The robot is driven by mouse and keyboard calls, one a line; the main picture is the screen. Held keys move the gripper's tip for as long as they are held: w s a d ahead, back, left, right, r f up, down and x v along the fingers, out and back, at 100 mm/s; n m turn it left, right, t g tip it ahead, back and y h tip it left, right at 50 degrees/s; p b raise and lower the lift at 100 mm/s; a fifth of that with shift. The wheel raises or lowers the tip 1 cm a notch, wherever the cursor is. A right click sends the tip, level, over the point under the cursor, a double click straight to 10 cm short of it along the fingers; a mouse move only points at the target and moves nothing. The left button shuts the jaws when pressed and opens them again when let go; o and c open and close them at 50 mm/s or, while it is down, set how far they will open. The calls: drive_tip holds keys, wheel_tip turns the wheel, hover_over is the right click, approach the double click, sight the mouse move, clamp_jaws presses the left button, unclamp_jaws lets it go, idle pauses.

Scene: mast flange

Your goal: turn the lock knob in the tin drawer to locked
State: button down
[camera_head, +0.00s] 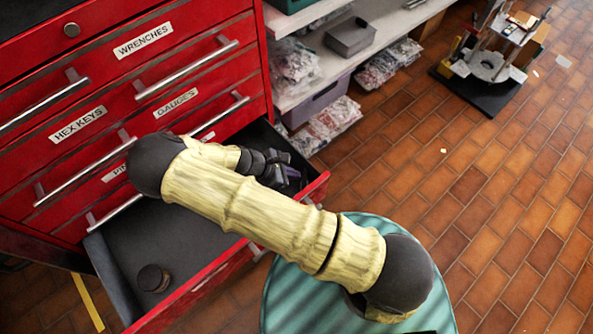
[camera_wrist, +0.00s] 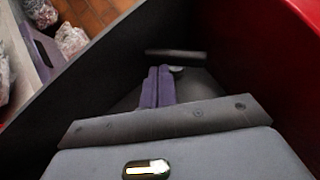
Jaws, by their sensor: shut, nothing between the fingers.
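The open drawer (camera_head: 185,235) at the bottom of the red cabinet holds a dark round tin (camera_head: 153,278) at its front left. My gripper (camera_head: 290,178) reaches down into the drawer's far right part, and my arm hides much of it. In the wrist view my purple fingers (camera_wrist: 158,75) are shut and empty. Just beyond their tips are a dark bar (camera_wrist: 175,54) and a small grey rounded piece (camera_wrist: 177,69), which may be the lock knob. I cannot tell whether the fingers touch it or which way it is turned.
Drawer walls (camera_wrist: 100,52) stand close around my gripper, with the red drawer front (camera_wrist: 292,60) at right. Closed drawers with bar handles (camera_head: 187,70) are above. A shelf (camera_head: 335,50) with bagged parts stands beside the cabinet. The tiled floor (camera_head: 500,190) at right is mostly clear.

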drive_tip(key=shift+w+d+m+g+p, duration=0.25)
drive_tip(key=shift+m+g+p, duration=0.2)
drive_tip(key=shift+m+g, duration=0.4)
drive_tip(key=shift+w+d+m+g+p, duration=0.25)
drive_tip(key=shift+m+g+p, duration=0.3)
drive_tip(key=shift+m, duration=0.5)
drive_tip(key=shift+a, duration=0.1)
drive_tip(key=shift+s+a, duration=0.1)
